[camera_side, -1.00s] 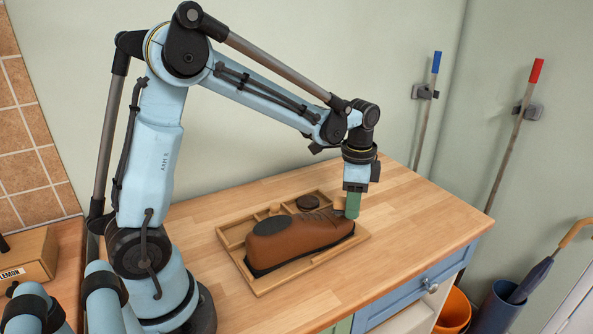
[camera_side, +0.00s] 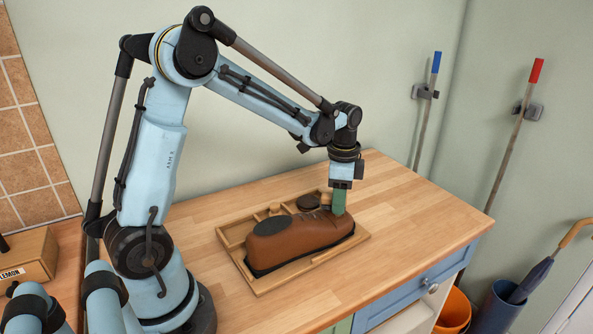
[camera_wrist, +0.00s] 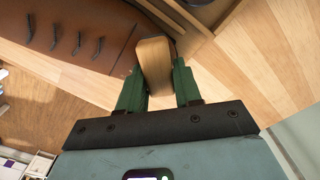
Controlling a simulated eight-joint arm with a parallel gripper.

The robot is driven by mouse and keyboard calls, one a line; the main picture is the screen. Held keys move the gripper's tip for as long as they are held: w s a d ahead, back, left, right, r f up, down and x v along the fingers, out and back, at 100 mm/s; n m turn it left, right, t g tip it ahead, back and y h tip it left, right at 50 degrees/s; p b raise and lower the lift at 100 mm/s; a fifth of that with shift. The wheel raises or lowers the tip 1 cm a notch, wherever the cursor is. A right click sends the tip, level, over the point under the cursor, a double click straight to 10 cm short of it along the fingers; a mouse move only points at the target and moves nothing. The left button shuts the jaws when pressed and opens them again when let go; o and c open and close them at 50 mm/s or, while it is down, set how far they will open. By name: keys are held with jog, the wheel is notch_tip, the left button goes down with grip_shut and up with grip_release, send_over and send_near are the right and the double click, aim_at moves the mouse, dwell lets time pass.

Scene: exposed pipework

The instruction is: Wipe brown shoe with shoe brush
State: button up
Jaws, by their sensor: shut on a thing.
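The brown shoe (camera_side: 300,236) lies in the shallow wooden tray (camera_side: 262,287), its dark oval patch toward the left. In the wrist view the shoe (camera_wrist: 75,35) shows its laces at upper left. My gripper (camera_side: 339,208) is at the shoe's right end, fingers pointing down. Its green fingers are shut on the wooden shoe brush (camera_wrist: 154,66), which overlaps the edge of the shoe in the wrist view. In the side view only a small part of the brush (camera_side: 325,198) shows beside the fingers. The bristles are hidden, so I cannot tell whether they touch the shoe.
A dark round tin (camera_side: 308,202) sits in the tray behind the shoe. The wooden worktop (camera_side: 420,220) is clear to the right. A cardboard box (camera_side: 30,255) stands at far left. An orange bucket (camera_side: 453,312) and a blue bin (camera_side: 497,308) stand below the worktop's right edge.

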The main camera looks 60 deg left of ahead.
aim_at(348, 220)
jog(key=d, duration=0.4)
jog(key=shift+w, duration=0.15)
jog(key=shift+s+d, duration=0.2)
jog(key=shift+s, duration=0.05)
jog(key=shift+s+a, duration=0.15)
jog(key=shift+s, duration=0.05)
jog(key=shift+s+a, duration=0.2)
jog(key=shift+a, duration=2.85)
jog(key=d, duration=0.6)
jog(key=shift+w+d+r, duration=0.1)
jog(key=shift+w+d, duration=0.1)
jog(key=shift+w, duration=0.05)
notch_tip(348, 220, up, 8)
